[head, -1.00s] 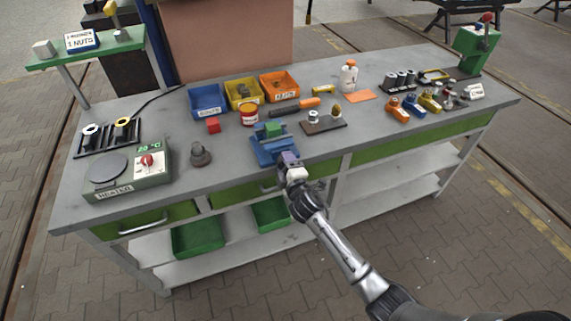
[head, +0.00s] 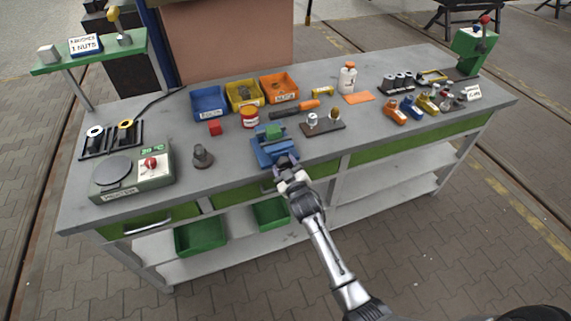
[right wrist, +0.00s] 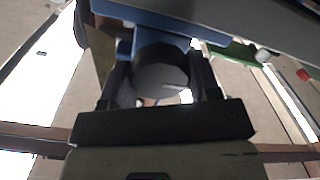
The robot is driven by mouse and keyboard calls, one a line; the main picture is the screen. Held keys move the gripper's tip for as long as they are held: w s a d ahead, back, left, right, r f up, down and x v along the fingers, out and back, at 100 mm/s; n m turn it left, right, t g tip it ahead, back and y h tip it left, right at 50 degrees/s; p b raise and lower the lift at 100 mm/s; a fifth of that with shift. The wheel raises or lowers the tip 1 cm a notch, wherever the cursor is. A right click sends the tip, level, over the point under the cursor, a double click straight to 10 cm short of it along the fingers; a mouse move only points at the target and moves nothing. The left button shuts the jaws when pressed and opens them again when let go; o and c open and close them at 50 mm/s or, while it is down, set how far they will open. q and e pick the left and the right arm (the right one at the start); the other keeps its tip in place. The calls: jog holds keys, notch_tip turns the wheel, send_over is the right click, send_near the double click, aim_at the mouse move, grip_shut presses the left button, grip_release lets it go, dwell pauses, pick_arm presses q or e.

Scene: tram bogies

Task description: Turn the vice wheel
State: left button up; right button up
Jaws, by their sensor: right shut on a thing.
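The blue vice (head: 272,149) stands at the front edge of the grey workbench, with a green block (head: 273,132) at its jaws. My right gripper (head: 286,165) is at the front of the vice, where the wheel is. In the right wrist view the dark round vice wheel (right wrist: 160,77) sits between the two fingers of my right gripper (right wrist: 158,85), which is shut on it. The blue vice body (right wrist: 165,22) shows just beyond the wheel. In the head view the gripper hides most of the wheel. My left gripper is not in view.
The workbench (head: 235,155) has a heater (head: 133,173) at left and a dark peg on a round base (head: 202,156) left of the vice. Blue (head: 208,103), yellow (head: 245,94) and orange (head: 279,88) bins stand behind. A small rack (head: 322,128) is close on the right.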

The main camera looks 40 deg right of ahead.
jog(key=shift+m+p, duration=0.35)
jog(key=shift+m, duration=0.45)
jog(key=o, duration=0.9)
